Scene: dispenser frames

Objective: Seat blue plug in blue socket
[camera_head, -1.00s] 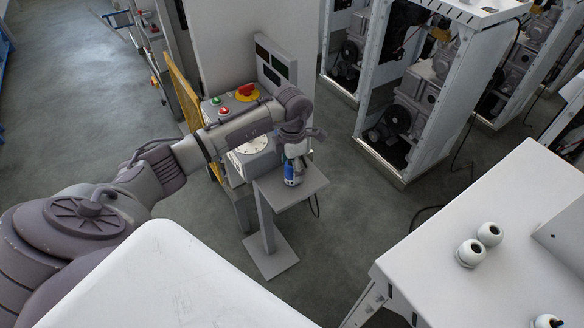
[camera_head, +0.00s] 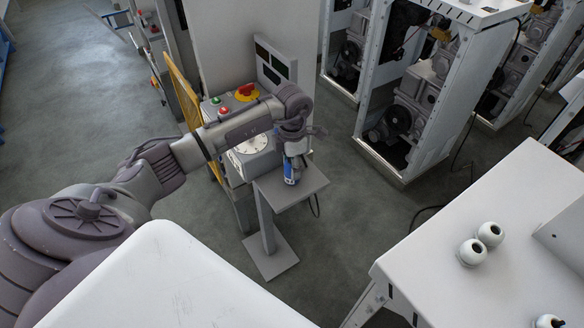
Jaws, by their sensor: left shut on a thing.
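The blue plug (camera_head: 289,172) is at the small grey stand, below my left gripper (camera_head: 291,156). My left gripper points down over the stand's left part and is shut on the plug. Only a narrow blue side of the plug shows; the gripper hides the rest. I cannot make out the blue socket, and I cannot tell whether the plug touches the stand top. My right gripper is not in view.
The grey stand (camera_head: 311,183) has a bare right part. Behind it is a control box with a red knob on yellow (camera_head: 246,92). A yellow guard (camera_head: 183,92) is at its left. A white table (camera_head: 430,255) with round white fittings (camera_head: 472,252) is at right. Open white cabinets stand behind.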

